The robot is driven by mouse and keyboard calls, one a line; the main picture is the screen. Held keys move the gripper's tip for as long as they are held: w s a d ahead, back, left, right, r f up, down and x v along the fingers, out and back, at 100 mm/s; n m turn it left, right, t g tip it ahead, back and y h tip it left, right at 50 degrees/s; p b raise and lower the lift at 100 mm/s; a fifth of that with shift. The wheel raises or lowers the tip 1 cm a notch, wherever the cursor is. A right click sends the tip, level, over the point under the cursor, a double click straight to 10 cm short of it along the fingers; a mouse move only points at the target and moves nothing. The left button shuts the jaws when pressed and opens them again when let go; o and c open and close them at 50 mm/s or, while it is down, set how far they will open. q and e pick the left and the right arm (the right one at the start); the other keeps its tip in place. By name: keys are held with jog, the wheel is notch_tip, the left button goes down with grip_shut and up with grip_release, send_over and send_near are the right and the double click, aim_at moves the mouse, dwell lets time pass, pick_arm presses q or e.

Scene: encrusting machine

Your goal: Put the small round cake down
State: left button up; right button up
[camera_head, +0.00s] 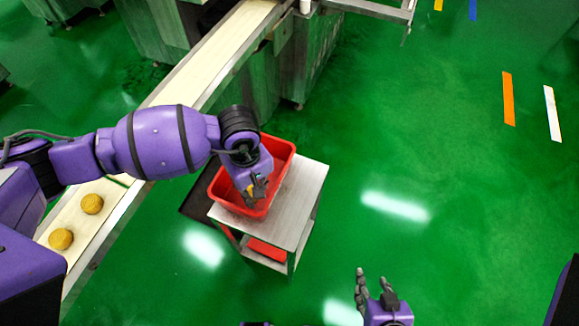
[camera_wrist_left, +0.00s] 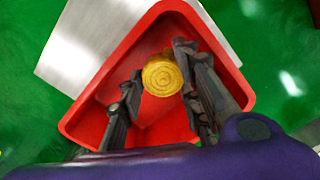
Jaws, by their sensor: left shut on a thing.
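The small round cake (camera_wrist_left: 162,77) is golden with a ringed top. In the left wrist view it sits between the fingers of my left gripper (camera_wrist_left: 158,82), which is shut on it. The crate's rim also shows around the cake in the left wrist view (camera_wrist_left: 85,118). I cannot tell whether the cake touches the crate floor. My right gripper (camera_head: 374,281) is open and empty, low in the head view, away from the crate.
The crate stands on a small metal cart (camera_head: 300,200) with a red thing on its lower shelf. A conveyor (camera_head: 215,65) runs diagonally at the left, bearing two more cakes (camera_head: 92,204) (camera_head: 60,239). Green floor to the right is clear.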

pick_arm(q)
notch_tip(320, 180, down, 5)
jog(key=shift+f, duration=0.15)
dwell(0.3)
jog(key=o, duration=0.7)
jog(key=shift+f, duration=0.15)
jog(key=shift+o, duration=0.8)
jog(key=shift+r, duration=0.35)
notch_tip(320, 180, up, 12)
jog(key=shift+f, duration=0.1)
